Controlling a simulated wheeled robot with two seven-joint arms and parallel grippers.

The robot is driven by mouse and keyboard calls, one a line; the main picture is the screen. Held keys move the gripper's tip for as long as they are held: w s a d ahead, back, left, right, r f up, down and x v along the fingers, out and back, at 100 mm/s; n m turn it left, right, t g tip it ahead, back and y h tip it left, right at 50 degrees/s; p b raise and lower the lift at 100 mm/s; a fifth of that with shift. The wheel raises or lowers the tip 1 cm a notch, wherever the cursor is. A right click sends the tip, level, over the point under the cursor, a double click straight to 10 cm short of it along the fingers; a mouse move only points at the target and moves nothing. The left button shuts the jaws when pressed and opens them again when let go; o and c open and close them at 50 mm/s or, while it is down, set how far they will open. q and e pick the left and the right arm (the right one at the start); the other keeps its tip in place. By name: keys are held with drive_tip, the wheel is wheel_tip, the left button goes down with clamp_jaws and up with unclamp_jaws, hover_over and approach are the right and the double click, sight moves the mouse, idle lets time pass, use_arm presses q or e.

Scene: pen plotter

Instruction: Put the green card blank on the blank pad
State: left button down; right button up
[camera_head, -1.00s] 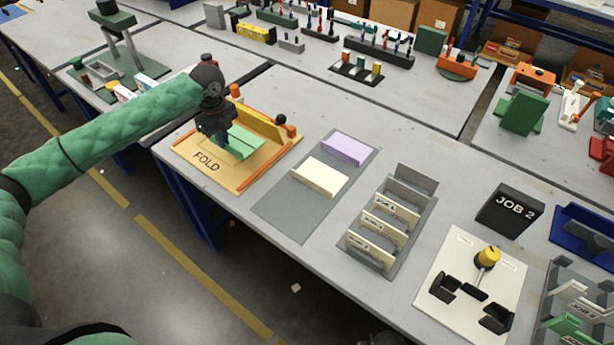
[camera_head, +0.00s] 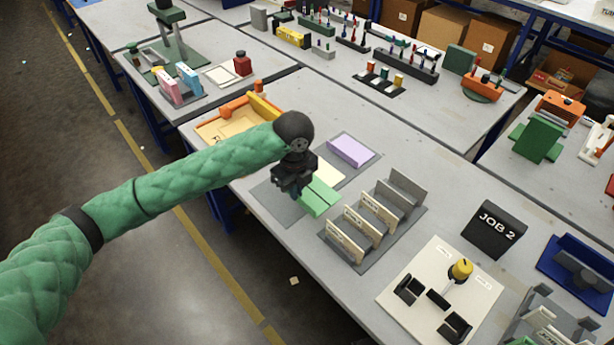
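The green card blank (camera_head: 320,196) shows just right of my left gripper (camera_head: 293,191), over the front part of the grey blank pad (camera_head: 273,201). My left gripper points down and appears shut on the blank's left part; the fingertips are mostly hidden. I cannot tell whether the blank touches the pad. A purple blank (camera_head: 352,151) lies at the pad's far end. A cream blank (camera_head: 329,173) lies between, partly hidden by the gripper and the green blank. My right gripper is not in view.
A rack with upright cream cards (camera_head: 362,228) stands close to the right of the pad. The orange-edged fold station (camera_head: 222,125) is behind my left arm. A black JOB 2 block (camera_head: 494,229) and a cream fixture board (camera_head: 411,311) are farther right.

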use_arm(q)
drive_tip(key=shift+s+d+r, duration=0.15)
drive_tip(key=shift+s+d, duration=0.15)
drive_tip(key=shift+s, duration=0.1)
drive_tip(key=shift+a, duration=0.1)
drive_tip(key=w+a+f+p, duration=0.2)
drive_tip(key=w+a+f, duration=0.1)
drive_tip(key=w+a, duration=0.1)
drive_tip(key=w+a+f+p, duration=0.2)
drive_tip(key=w+a+f, duration=0.1)
drive_tip(key=a+f, duration=0.1)
drive_tip(key=shift+w+a+p, duration=0.15)
drive_tip(key=shift+w+p, duration=0.25)
drive_tip(key=shift+f, duration=0.45)
wheel_tip(320, 180, down, 2)
drive_tip(key=shift+f+p, duration=0.2)
drive_tip(key=shift+p, duration=0.7)
drive_tip(key=shift+f, duration=0.35)
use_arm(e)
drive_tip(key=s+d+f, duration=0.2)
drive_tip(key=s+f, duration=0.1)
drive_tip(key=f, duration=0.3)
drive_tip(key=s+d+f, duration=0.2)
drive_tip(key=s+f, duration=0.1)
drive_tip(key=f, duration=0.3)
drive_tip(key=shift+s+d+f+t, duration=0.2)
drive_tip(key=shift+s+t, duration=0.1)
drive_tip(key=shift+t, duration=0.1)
